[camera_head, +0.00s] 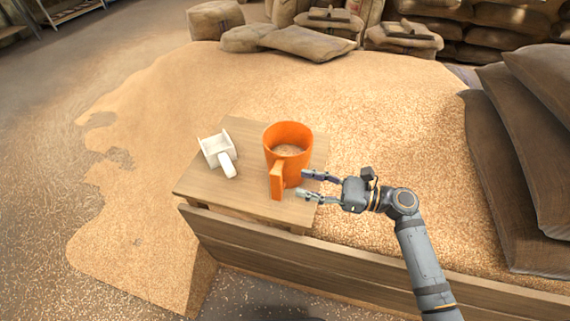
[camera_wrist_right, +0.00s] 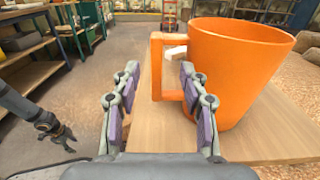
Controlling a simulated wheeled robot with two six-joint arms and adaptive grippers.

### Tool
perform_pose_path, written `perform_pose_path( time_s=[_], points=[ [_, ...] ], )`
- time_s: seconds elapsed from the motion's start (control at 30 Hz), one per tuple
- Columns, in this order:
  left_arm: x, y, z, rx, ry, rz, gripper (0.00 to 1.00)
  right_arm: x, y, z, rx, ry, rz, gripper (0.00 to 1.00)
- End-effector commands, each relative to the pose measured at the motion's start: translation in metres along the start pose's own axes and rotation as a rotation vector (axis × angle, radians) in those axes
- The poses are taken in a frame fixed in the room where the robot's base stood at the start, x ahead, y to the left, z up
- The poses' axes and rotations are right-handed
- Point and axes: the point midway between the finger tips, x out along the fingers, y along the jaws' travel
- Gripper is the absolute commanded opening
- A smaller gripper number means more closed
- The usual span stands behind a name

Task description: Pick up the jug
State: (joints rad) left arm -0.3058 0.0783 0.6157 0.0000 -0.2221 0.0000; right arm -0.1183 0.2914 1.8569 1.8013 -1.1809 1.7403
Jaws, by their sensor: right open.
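The orange jug (camera_head: 301,160) stands upright on a small wooden table, with tan grain inside. Its square handle (camera_head: 276,182) points toward the front of the table. My right gripper (camera_head: 303,183) is open and empty just right of the handle, with its fingers pointing left. In the right wrist view the jug (camera_wrist_right: 240,65) is ahead and to the right. Its handle (camera_wrist_right: 156,65) shows beyond the gap between the fingers (camera_wrist_right: 158,75), partly covered by the right finger. My left gripper (camera_wrist_right: 57,133) shows small at the left of the wrist view; its opening is unclear.
A white scoop (camera_head: 217,151) lies on the wooden table (camera_head: 205,185), left of the jug. A grain heap (camera_head: 390,110) surrounds the table. A wooden plank wall (camera_head: 300,268) runs along the front. Stacked sacks (camera_head: 500,160) stand at right, others (camera_head: 310,42) behind.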

Motion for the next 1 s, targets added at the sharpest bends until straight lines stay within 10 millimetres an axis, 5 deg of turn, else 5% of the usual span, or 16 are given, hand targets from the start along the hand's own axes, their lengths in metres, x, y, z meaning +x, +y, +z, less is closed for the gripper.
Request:
perform_pose_path(
  time_s=[0.17, 0.47, 0.7, 1.0],
  points=[
    [-0.001, 0.0, 0.013, 0.001, -0.018, 0.001, 0.5, 0.027, 0.0, 0.001, -0.001, -0.003, -0.002, 0.44],
    [-0.002, -0.001, -0.019, -0.001, 0.03, 0.0, 0.5, 0.046, 0.003, 0.001, 0.001, -0.004, -0.001, 0.44],
    [-0.004, -0.001, -0.015, 0.0, 0.023, -0.001, 0.5, 0.081, 0.006, 0.0, -0.001, -0.001, -0.003, 0.44],
    [-0.003, -0.002, -0.006, 0.0, 0.01, -0.002, 0.5, 0.084, 0.007, -0.001, -0.002, 0.003, -0.002, 0.39]
  ],
)
